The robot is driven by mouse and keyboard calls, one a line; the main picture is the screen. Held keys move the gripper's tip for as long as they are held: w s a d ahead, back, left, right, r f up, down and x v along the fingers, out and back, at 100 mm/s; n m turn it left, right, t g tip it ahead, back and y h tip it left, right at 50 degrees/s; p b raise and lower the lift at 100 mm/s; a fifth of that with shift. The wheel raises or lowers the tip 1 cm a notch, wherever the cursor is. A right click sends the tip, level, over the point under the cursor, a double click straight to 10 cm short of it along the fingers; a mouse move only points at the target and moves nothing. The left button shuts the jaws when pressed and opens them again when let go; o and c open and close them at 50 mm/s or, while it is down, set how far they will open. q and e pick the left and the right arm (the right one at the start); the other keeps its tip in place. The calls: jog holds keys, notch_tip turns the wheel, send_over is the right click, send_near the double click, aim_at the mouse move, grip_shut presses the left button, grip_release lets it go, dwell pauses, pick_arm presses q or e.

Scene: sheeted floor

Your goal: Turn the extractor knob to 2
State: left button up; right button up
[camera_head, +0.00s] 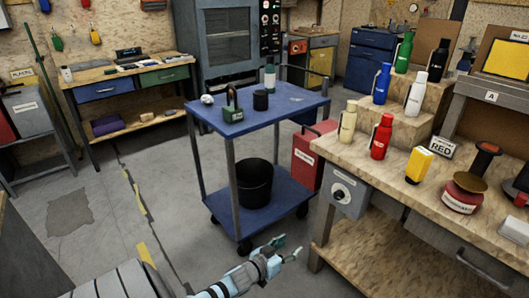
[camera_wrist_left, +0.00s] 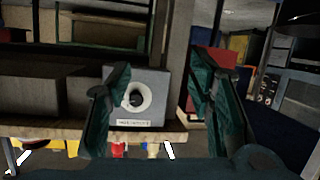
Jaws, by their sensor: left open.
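The extractor knob (camera_head: 339,196) is a dark knob on a white round dial. It sits on a grey box (camera_head: 358,208) fixed to the front of the wooden workbench at right. The knob also shows in the left wrist view (camera_wrist_left: 136,98), with a label below it too small to read. My left gripper (camera_head: 290,248) is open and empty, low and left of the box, apart from it. In the left wrist view the knob lies between the two fingers (camera_wrist_left: 160,100), nearer the left one. The knob's pointer setting cannot be read. My right gripper is not in view.
The workbench (camera_head: 345,150) carries several coloured bottles, a yellow item (camera_head: 419,165) and a red-based reel (camera_head: 462,194). A blue cart (camera_head: 262,119) with a black bucket (camera_head: 254,185) stands left of it, beside a red container (camera_head: 312,158). Grey floor is clear at left.

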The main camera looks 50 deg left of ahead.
pick_arm(q)
jog(key=s+d+f+g+p, duration=0.2)
jog(key=s+f+g+p, duration=0.1)
jog(key=s+f, duration=0.6)
jog(key=s+g, duration=0.1)
jog(key=s, duration=0.1)
jog(key=shift+s+f+g+y+p, duration=0.3)
jog(key=shift+s+f+y, duration=0.05)
jog(key=shift+f+y, duration=0.05)
jog(key=shift+m, duration=0.3)
